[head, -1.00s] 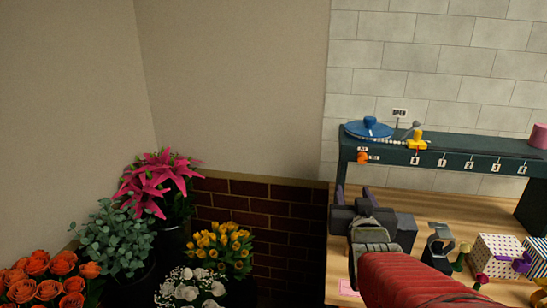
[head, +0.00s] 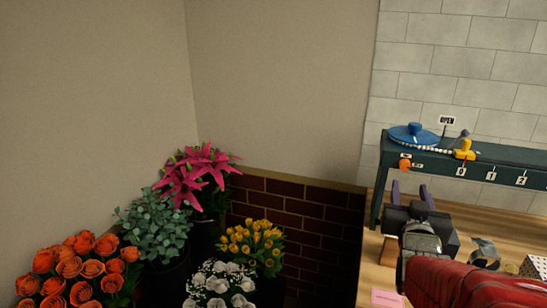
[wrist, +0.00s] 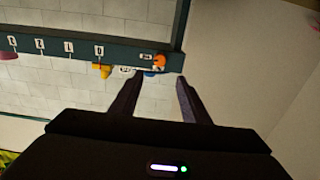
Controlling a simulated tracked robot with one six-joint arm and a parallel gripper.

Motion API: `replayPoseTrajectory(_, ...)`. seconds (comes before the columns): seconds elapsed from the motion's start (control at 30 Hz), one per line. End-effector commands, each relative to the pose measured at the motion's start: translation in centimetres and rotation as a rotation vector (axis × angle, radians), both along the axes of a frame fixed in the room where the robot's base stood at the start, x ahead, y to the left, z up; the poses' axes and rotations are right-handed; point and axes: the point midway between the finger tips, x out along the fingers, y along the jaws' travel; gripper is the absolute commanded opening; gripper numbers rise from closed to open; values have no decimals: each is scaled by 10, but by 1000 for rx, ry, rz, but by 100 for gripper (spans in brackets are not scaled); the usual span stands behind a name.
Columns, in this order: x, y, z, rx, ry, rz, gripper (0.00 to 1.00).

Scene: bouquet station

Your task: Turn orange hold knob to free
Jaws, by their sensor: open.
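The orange hold knob (head: 405,165) sits on the left end of the dark green shelf's front face, with small white labels beside it. In the wrist view the knob (wrist: 159,61) appears near the beam's end, beyond the fingertips and a little left of the right finger. My gripper (head: 411,190) is open and empty, below and in front of the knob in the head view. In the wrist view the gripper's (wrist: 158,80) two dark fingers stand apart and do not touch the knob. The knob's pointer direction is too small to read.
A blue disc (head: 413,136) and a yellow piece (head: 464,150) sit on the dark green shelf (head: 500,158), with numbered tags along its front. A pink card (head: 386,298) lies on the wooden table. Flower buckets stand at left. A dotted box (head: 534,268) is at right.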

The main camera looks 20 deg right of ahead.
Motion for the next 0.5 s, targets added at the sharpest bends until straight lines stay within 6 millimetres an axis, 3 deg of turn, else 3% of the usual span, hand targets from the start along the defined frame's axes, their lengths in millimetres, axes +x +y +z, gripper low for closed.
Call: replayPoseTrajectory(0.5,44,-30,-1,0,1,0,42)
